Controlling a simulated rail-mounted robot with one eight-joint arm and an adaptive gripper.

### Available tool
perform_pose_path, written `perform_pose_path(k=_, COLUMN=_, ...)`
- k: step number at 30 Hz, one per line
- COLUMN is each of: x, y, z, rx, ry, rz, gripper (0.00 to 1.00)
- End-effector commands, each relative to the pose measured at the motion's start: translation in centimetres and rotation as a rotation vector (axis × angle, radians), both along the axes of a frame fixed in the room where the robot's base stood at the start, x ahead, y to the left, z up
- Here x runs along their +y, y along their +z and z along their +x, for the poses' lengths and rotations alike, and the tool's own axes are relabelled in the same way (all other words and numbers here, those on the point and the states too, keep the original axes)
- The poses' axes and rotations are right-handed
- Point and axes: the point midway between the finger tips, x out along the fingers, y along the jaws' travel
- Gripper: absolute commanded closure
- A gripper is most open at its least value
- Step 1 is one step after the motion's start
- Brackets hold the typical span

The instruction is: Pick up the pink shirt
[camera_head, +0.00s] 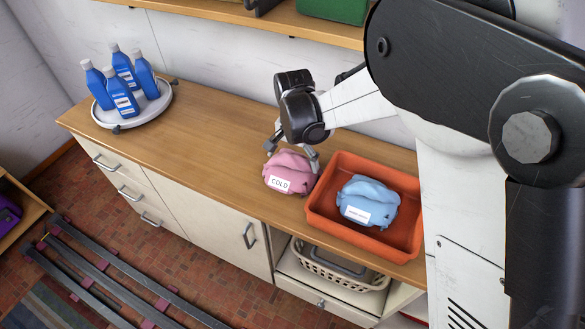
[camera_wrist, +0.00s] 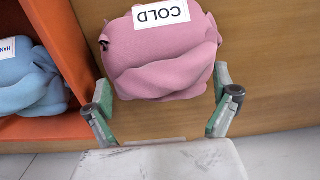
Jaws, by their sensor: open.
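The pink shirt (camera_head: 290,172) is a folded bundle with a white label reading "COLD". It lies on the wooden counter, just left of the orange tub. In the wrist view the pink shirt (camera_wrist: 165,60) fills the upper middle. My gripper (camera_head: 292,158) is open above and at the back of the shirt in the head view, its fingers to either side. In the wrist view my gripper (camera_wrist: 165,104) has its two fingers apart at the shirt's near edge. I cannot tell whether they touch it.
The orange tub (camera_head: 397,242) holds a blue folded shirt (camera_head: 368,200) with a white label. A round white tray (camera_head: 155,112) with several blue bottles (camera_head: 122,85) stands at the left. The counter (camera_head: 215,145) between tray and shirt is clear. A shelf (camera_head: 250,15) runs above.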

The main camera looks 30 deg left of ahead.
Motion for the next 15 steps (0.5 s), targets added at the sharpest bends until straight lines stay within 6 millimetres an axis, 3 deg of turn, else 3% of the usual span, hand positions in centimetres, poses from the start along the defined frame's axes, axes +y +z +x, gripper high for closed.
perform_pose_path(k=3, x=0.0, y=0.02, z=0.0, rx=0.0, ry=0.0, rz=0.0, gripper=0.08)
perform_pose_path(k=15, x=0.01, y=0.05, z=0.0, rx=0.0, ry=0.0, rz=0.0, gripper=0.62)
